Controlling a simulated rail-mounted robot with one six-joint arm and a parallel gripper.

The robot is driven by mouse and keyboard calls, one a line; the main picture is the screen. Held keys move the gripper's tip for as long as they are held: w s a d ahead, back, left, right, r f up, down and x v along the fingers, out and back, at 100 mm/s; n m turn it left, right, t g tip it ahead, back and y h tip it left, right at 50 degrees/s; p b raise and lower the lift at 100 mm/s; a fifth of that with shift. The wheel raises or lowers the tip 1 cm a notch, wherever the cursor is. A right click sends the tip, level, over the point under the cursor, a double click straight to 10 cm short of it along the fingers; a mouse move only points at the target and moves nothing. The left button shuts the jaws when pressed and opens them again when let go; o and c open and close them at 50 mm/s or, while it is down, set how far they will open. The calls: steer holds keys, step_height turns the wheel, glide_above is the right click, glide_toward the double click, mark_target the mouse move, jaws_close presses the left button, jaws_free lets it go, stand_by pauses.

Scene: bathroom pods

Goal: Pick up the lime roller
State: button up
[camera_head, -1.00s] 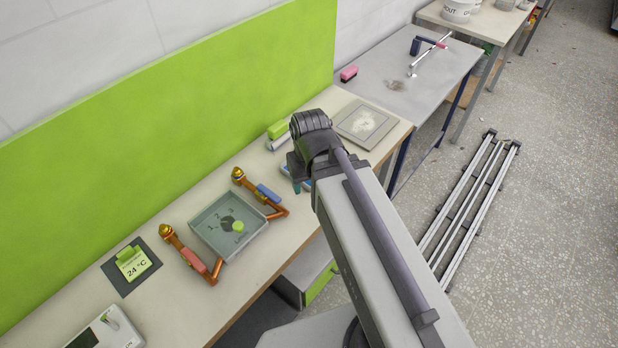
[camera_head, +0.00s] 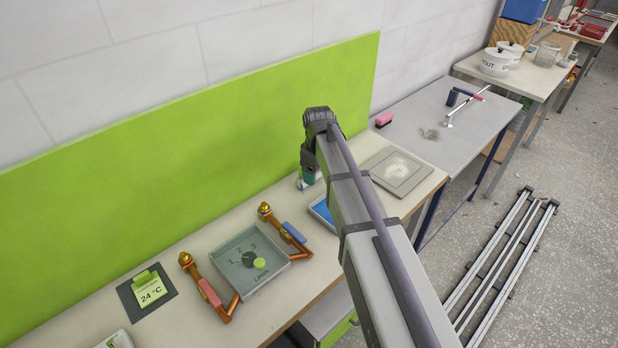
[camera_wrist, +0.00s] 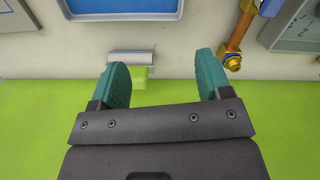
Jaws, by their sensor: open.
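The lime roller (camera_wrist: 140,72) shows in the wrist view, with a lime part and a grey-white bar across it. It lies on the bench near the green back panel. My gripper (camera_wrist: 162,66) has two teal fingers spread apart, with nothing held between them. The roller appears between and beyond the fingertips, closer to the left finger. I cannot tell how high the fingers are above it. In the head view my gripper (camera_head: 307,178) is mostly hidden behind my arm, and the roller is largely hidden there too.
A grey dial box (camera_head: 280,268) stands between orange-brown pipe fittings to the left. A square plate (camera_head: 412,168) lies to the right. The green panel (camera_head: 190,175) rises behind the bench.

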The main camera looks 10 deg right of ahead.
steer(key=w+n, duration=0.4)
steer(key=w, duration=0.1)
steer(key=w+n, duration=0.4)
steer(key=w, duration=0.1)
steer(key=shift+w+f+n, duration=0.15)
steer(key=shift+w+n, duration=0.05)
steer(key=shift+n, duration=0.2)
steer(key=n, duration=0.1)
steer(key=w+n, duration=0.1)
steer(key=n, duration=0.1)
steer(key=shift+w+n, duration=0.25)
steer(key=shift+n, duration=0.05)
steer(key=n, duration=0.3)
steer(key=shift+s+n, duration=0.3)
steer(key=shift+s, duration=0.05)
steer(key=f+b, duration=1.1)
steer(key=shift+w+a+f, duration=0.1)
steer(key=shift+w, duration=0.1)
steer(key=shift+s+r, duration=0.1)
steer(key=shift+r, duration=0.15)
steer(key=shift+c, duration=0.7)
steer(key=c, duration=1)
step_height(320, 180, up, 10)
steer(key=p, duration=1)
steer(key=shift+r, duration=0.15)
